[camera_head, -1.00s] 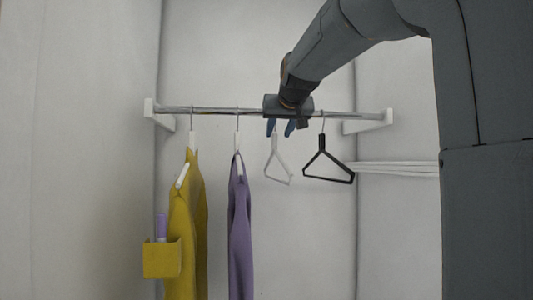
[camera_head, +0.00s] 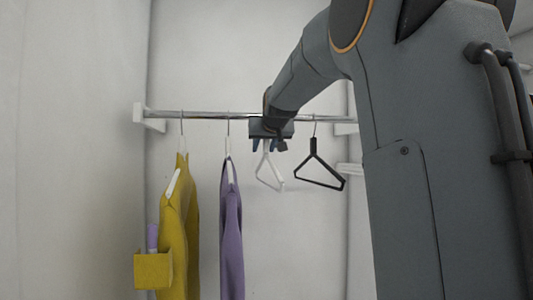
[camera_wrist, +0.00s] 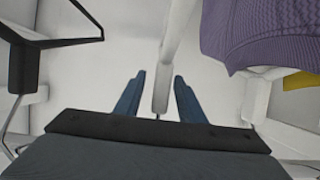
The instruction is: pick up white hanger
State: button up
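The white hanger (camera_head: 278,183) hangs empty on the metal rail, between the purple garment and a black hanger. My gripper (camera_head: 269,147) is at the rail, over the top of the white hanger. In the wrist view the hanger's white neck (camera_wrist: 163,85) stands between the two blue fingers of my gripper (camera_wrist: 158,90). There is a visible gap on each side, so the fingers are open and around the neck, not clamped on it. The hanger's hook is hidden behind my gripper in the head view.
The black hanger (camera_head: 320,172) hangs close on the right of my gripper. The purple garment (camera_head: 231,230) and the yellow garment (camera_head: 180,230), with a yellow pocket box (camera_head: 153,270), hang on the left. The rail (camera_head: 205,115) runs between white wall brackets.

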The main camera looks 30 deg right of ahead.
jog(key=shift+c, duration=0.2)
grip_shut()
jog(key=shift+r, duration=0.15)
